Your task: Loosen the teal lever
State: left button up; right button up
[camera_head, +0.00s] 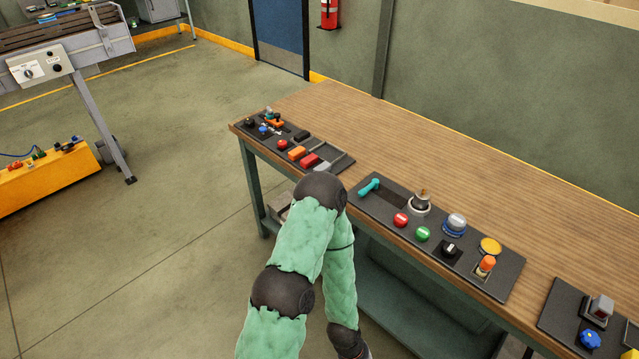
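The teal lever (369,187) is a small T-shaped handle at the left end of the middle black control panel (385,228) on the wooden workbench. It lies tilted, with its stem pointing down-left, and nothing touches it. One of my arms, in a green padded sleeve with dark joints, rises from the bottom of the view, bends just left of the lever, and drops in front of the bench. Its lower end leaves the bottom edge, so its gripper is hidden. My other arm does not show. Neither gripper is in view.
The same panel carries a dark knob (421,199), a red button (401,220), a green button (422,233) and other controls. Further panels sit at the bench's left and right ends. The bench top (440,165) behind is clear. A yellow unit (45,175) stands left.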

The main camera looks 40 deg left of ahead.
aim_at(374, 184)
jog(key=u, duration=0.95)
jog(key=z, duration=0.1)
jog(key=i, duration=0.05)
